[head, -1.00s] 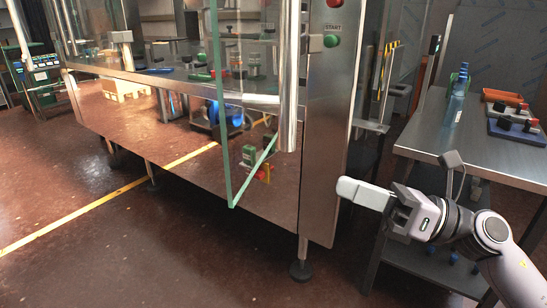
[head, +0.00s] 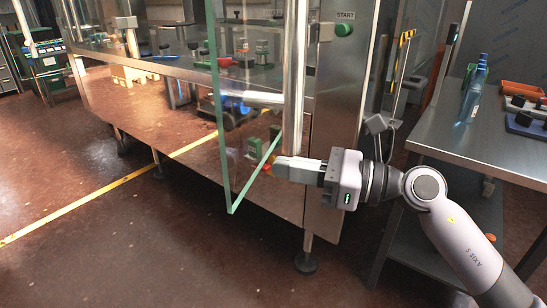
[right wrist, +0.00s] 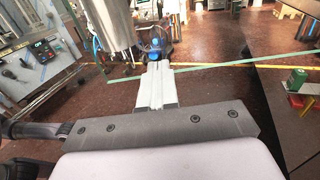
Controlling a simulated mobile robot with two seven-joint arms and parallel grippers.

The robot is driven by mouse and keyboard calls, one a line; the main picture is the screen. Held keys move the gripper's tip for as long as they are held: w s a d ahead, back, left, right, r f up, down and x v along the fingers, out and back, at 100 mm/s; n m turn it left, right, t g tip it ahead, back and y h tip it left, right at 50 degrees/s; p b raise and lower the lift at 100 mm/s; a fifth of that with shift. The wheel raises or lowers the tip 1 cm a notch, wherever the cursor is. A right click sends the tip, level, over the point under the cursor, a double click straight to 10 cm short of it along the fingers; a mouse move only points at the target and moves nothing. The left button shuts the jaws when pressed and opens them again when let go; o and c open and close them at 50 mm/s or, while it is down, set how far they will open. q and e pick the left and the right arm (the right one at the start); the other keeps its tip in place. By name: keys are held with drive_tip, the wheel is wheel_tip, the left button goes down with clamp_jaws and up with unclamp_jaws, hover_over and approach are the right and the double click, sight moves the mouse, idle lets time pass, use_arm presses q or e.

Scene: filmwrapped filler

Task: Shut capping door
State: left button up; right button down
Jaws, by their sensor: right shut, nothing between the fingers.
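The capping door is a clear glass panel with green edges (head: 221,120). It stands swung out from the steel machine, its lower corner toward me. A vertical steel bar (head: 296,75) is just right of it. My right gripper (head: 275,168) is shut and empty, pointing left, with its tips close to the right of the door's lower edge. I cannot tell whether they touch. In the right wrist view the closed pale fingers (right wrist: 157,85) point ahead, and a green edge, seemingly the door's, crosses beyond them. My left gripper is not in view.
The machine's steel post (head: 338,110) carries a green START button (head: 343,30). The floor left of the door is open, crossed by a yellow line (head: 90,207).

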sight(255, 162)
drive_tip(key=shift+x, duration=1.45)
drive_tip(key=shift+a, duration=0.15)
